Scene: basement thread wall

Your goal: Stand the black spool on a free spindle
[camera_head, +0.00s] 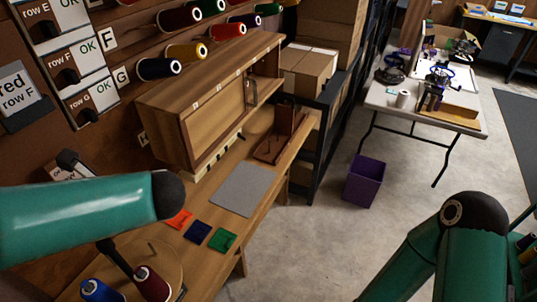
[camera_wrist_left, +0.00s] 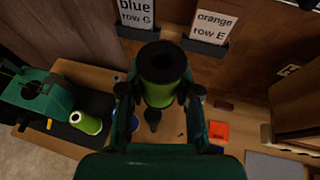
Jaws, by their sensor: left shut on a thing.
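My left gripper (camera_wrist_left: 160,92) is shut on a spool (camera_wrist_left: 163,65) in the left wrist view. The spool has a black end and a lime-green side, so it does not look all black. Below it, a dark peg-like shape (camera_wrist_left: 153,119) shows between the fingers; I cannot tell whether they touch. In the head view, a round wooden board (camera_head: 165,262) at the bottom left carries a blue spool (camera_head: 101,290) and a dark red spool (camera_head: 150,283). My left arm hides its gripper there. My right gripper is not in view.
A lime-green spool (camera_wrist_left: 87,122) lies beside a green machine (camera_wrist_left: 45,96). Orange (camera_head: 178,219), blue (camera_head: 197,232) and green (camera_head: 222,240) squares lie near a grey mat (camera_head: 243,189). Wall rows hold several spools, including a very dark one (camera_head: 158,68). A wooden cabinet (camera_head: 205,105) stands behind.

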